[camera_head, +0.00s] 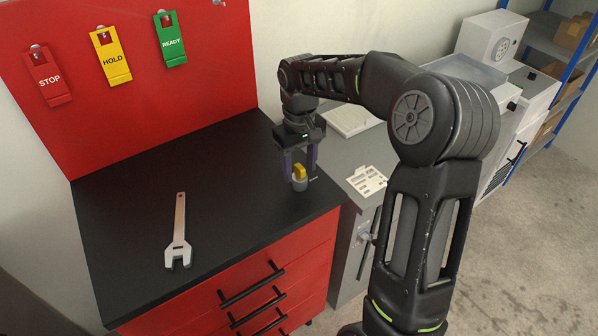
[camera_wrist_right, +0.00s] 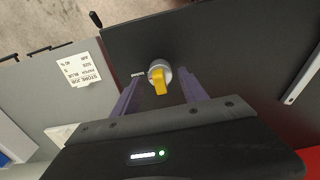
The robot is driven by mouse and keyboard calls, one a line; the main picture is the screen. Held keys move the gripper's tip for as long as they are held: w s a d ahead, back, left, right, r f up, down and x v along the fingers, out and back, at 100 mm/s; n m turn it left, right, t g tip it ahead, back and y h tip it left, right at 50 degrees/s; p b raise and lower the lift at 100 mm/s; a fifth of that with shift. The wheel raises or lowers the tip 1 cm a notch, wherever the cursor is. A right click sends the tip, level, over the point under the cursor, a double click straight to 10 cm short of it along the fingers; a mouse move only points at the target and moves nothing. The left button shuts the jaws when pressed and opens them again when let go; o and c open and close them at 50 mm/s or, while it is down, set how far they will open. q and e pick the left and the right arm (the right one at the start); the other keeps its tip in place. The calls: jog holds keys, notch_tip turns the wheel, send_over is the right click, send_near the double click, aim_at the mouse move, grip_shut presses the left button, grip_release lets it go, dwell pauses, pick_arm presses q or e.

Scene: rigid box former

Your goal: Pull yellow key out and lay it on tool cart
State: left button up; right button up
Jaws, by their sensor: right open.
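The yellow key (camera_head: 299,170) stands upright in a grey round lock (camera_head: 300,185) on the black top of the red tool cart (camera_head: 237,203), near its right edge. The key (camera_wrist_right: 161,88) and the lock (camera_wrist_right: 156,68) also show in the wrist view. My right gripper (camera_head: 300,171) points down over them with its purple fingers apart, one on each side of the key. In the wrist view, gaps show between the key and both fingers of my right gripper (camera_wrist_right: 157,78). My left gripper is not in view.
A silver wrench (camera_head: 179,232) lies on the cart top to the left, with bare black surface around it. Red STOP (camera_head: 46,76), yellow HOLD (camera_head: 111,55) and green READY (camera_head: 170,40) tags hang on the red back panel. A grey cabinet with a printed card (camera_head: 366,181) adjoins the cart's right side.

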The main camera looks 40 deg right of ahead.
aim_at(300, 167)
jog(key=shift+c, duration=0.2)
grip_shut()
dwell(0.6)
jog(key=shift+r, duration=0.1)
dwell(0.9)
jog(key=shift+r+p, duration=2.4)
jog(key=shift+r, duration=0.55)
jog(key=shift+f, duration=0.1)
